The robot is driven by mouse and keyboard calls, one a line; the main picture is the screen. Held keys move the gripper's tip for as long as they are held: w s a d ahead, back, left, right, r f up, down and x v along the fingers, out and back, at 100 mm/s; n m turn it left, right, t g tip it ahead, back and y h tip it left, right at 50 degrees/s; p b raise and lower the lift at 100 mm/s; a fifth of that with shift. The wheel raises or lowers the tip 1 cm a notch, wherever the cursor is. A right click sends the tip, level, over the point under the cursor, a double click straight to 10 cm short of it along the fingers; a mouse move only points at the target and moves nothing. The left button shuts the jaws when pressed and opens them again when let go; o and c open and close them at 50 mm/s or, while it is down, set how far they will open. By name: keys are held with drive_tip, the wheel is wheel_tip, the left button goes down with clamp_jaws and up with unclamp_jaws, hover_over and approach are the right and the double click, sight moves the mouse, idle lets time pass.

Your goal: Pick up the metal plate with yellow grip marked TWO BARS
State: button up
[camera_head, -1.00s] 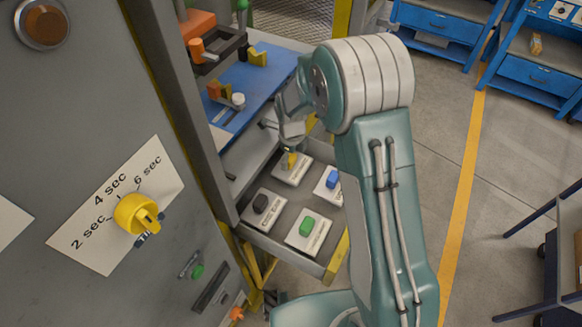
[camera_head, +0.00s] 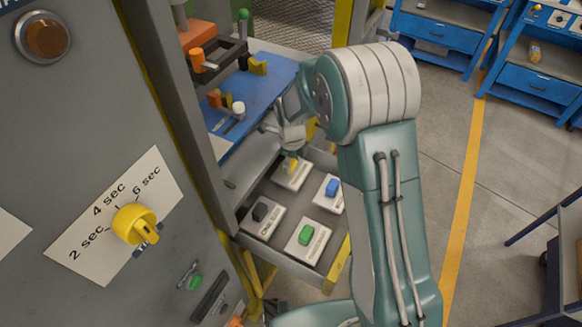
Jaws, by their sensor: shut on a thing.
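The metal plate with a yellow grip (camera_head: 290,176) lies in the open grey drawer, at the back left of the group of plates. Its marking is too small to read and partly hidden. My gripper (camera_head: 292,157) is directly above it, with its fingertips down at the yellow grip and shut on it. The arm and wrist hide part of the gripper. I cannot tell whether the plate is clear of the drawer floor.
Plates with a black grip (camera_head: 260,212), a green grip (camera_head: 306,234) and a blue grip (camera_head: 332,188) lie close by in the drawer (camera_head: 286,262). The blue work surface (camera_head: 262,88) with clamps is above and behind. The cabinet with a yellow knob (camera_head: 135,225) stands at left.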

drive_tip(key=s+d+r, duration=0.1)
drive_tip(key=s+r, duration=0.4)
drive_tip(key=r, duration=0.2)
drive_tip(key=shift+d+r, duration=0.25)
drive_tip(key=shift+r, duration=0.15)
drive_tip(key=s+d+r, duration=0.2)
drive_tip(key=s+r, duration=0.1)
drive_tip(key=s, duration=0.5)
drive_tip(key=shift+s+d+r, duration=0.15)
drive_tip(key=shift+s+r, duration=0.1)
